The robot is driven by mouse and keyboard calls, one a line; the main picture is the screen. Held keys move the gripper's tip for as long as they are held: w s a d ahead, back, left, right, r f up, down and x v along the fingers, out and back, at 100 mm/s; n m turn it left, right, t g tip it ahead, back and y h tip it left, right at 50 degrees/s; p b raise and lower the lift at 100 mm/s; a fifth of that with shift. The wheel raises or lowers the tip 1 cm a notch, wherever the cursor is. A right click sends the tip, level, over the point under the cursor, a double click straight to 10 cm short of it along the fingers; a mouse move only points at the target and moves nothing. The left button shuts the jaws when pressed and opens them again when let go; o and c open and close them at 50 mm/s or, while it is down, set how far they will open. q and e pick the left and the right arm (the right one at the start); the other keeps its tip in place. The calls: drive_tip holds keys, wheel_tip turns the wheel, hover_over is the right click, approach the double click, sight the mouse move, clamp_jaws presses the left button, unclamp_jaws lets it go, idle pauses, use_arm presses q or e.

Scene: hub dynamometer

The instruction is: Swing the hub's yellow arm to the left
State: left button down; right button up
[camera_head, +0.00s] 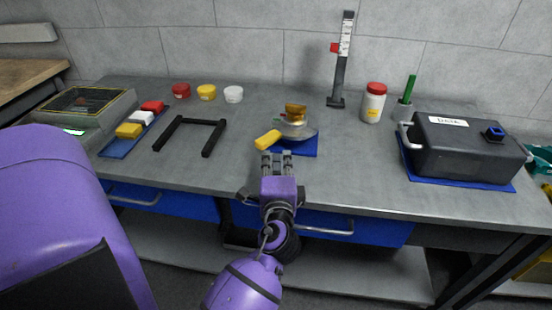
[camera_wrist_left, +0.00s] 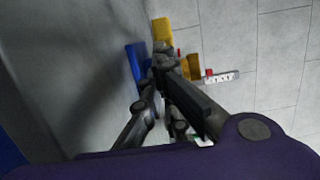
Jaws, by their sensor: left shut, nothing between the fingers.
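The hub (camera_head: 299,130) is a grey disc with a brass-coloured top (camera_head: 296,112) and stands on a blue mat (camera_head: 305,149). Its yellow arm (camera_head: 268,140) sticks out to the left and towards the front. My left gripper (camera_head: 276,154) is shut and empty, just in front of the hub, with its fingertips close to the yellow arm; I cannot tell whether they touch. In the left wrist view the yellow arm (camera_wrist_left: 162,29) and the brass top (camera_wrist_left: 193,67) show beyond the fingers, which hide most of the hub. My right gripper is not in view.
A black U-shaped frame (camera_head: 183,121) lies left of the hub. A dark box (camera_head: 466,152) stands right, with a red-capped bottle (camera_head: 373,105) and a height gauge (camera_head: 341,70) behind. Bare bench top lies on both sides of the hub.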

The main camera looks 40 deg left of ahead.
sight(259, 149)
use_arm(q)
drive_tip(key=shift+d, duration=0.1)
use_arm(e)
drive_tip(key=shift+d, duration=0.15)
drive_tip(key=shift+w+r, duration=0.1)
use_arm(q)
drive_tip(key=shift+s+a+r+m+p, duration=0.1)
drive_tip(key=shift+s+a+m+p, duration=0.05)
drive_tip(key=shift+a+m+p, duration=0.2)
drive_tip(key=shift+a+t+h, duration=0.2)
drive_tip(key=shift+t+h, duration=0.2)
drive_tip(key=shift+h, duration=0.1)
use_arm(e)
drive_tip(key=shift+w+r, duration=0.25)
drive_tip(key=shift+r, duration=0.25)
use_arm(q)
drive_tip(key=shift+a, duration=0.1)
